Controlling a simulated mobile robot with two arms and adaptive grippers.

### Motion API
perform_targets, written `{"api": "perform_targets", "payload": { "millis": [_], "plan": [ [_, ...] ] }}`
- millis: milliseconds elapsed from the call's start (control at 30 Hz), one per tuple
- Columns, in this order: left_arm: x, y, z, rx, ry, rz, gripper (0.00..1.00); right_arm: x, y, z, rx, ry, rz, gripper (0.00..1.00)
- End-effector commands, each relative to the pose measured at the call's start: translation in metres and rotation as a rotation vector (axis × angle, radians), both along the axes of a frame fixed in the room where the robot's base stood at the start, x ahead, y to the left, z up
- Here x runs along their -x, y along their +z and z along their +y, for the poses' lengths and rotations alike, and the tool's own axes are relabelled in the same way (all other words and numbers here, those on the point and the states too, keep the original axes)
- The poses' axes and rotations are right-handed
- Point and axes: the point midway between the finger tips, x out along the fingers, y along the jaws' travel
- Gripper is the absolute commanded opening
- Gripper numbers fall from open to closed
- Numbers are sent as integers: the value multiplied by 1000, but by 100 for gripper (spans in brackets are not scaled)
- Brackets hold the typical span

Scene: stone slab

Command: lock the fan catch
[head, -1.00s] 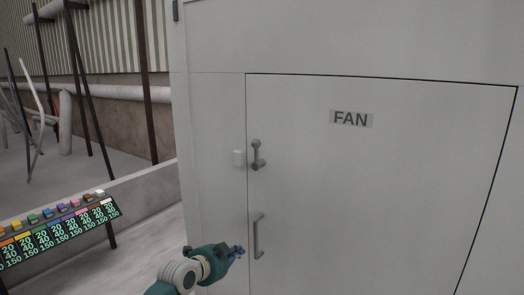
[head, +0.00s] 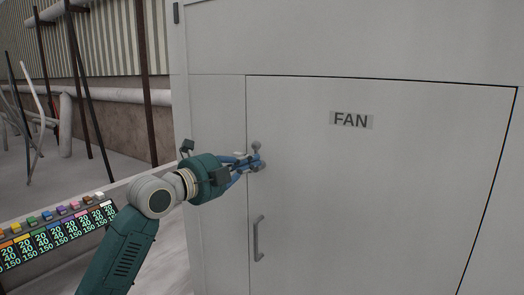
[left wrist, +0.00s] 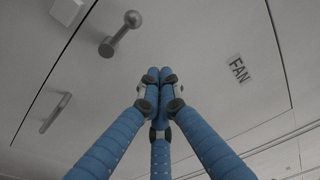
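The fan catch (head: 256,146) is a small grey lever with a round knob, on the left edge of the door marked FAN. The lever points up from its base, and it also shows in the left wrist view (left wrist: 120,33). A small white block (left wrist: 66,10) sits beside it on the frame, mostly hidden by my fingers in the head view. My left gripper (head: 252,162) is in front of the catch's lower part. Its blue fingers (left wrist: 158,74) are together at the tips, with nothing between them. Contact with the lever cannot be told. My right gripper is out of view.
A grey bar handle (head: 258,238) is on the door below the catch. The FAN label (head: 351,119) is higher up at right. A panel of coloured buttons and numbers (head: 60,235) stands at lower left. The door's face is otherwise clear.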

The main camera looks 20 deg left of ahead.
Motion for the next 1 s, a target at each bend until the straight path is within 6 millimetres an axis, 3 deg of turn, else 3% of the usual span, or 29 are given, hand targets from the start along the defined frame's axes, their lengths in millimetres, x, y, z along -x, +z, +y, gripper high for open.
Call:
{"api": "perform_targets", "payload": {
  "millis": [167,567,600,700,1000],
  "plan": [
    [-17,4,-9,5,-2,2,0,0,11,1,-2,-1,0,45],
    [-92,1,-46,5,-3,4,0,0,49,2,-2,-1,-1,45],
    [-92,4,-32,3,4,3,0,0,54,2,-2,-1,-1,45],
    [-92,5,-18,2,3,2,0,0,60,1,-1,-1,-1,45],
    [-93,4,-3,1,-1,2,0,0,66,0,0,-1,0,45]
  ]
}}
